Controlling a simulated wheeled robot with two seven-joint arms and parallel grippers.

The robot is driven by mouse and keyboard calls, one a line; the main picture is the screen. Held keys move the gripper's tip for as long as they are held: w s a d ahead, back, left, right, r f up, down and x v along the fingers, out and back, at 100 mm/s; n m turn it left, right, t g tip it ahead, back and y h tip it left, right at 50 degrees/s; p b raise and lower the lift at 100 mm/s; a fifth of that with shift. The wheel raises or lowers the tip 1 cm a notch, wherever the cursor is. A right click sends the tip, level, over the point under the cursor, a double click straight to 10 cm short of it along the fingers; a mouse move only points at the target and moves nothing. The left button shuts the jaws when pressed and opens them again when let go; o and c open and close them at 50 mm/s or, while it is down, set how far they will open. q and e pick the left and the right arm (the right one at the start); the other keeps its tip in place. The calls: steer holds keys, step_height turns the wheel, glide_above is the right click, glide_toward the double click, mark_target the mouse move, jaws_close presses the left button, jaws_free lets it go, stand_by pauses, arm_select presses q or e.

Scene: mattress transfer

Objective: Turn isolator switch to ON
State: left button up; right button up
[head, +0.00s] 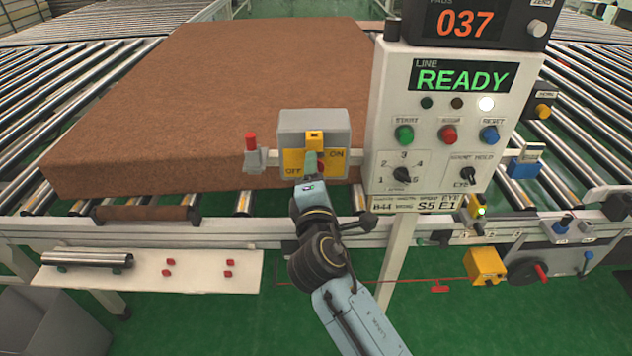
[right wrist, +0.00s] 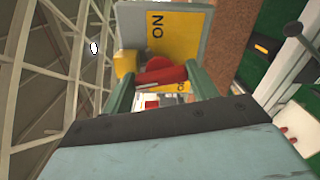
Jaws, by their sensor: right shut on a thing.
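The isolator switch is a grey box (head: 313,120) with a yellow plate marked OFF at lower left and ON at upper right. It stands on the rail in front of the brown mattress. My right gripper (head: 311,163) reaches up to the plate and is shut on the red switch handle (head: 321,168), which is mostly hidden in the head view. The right wrist view shows the red handle (right wrist: 160,75) between the two green fingers, with the yellow plate (right wrist: 178,30) and its ON mark behind. I cannot tell exactly where the handle points. My left gripper is not in view.
A control panel (head: 440,125) showing READY stands close to the right of the switch. A red-topped lever (head: 251,150) stands to its left. The mattress (head: 200,100) lies on the rollers behind. A white shelf (head: 150,275) with a metal roller is at lower left.

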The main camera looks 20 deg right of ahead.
steer(key=shift+m+b, duration=0.55)
steer(key=shift+m, duration=0.85)
steer(key=o, duration=1)
steer(key=b+v, duration=0.2)
steer(key=v, duration=1.1)
steer(key=shift+s, duration=0.2)
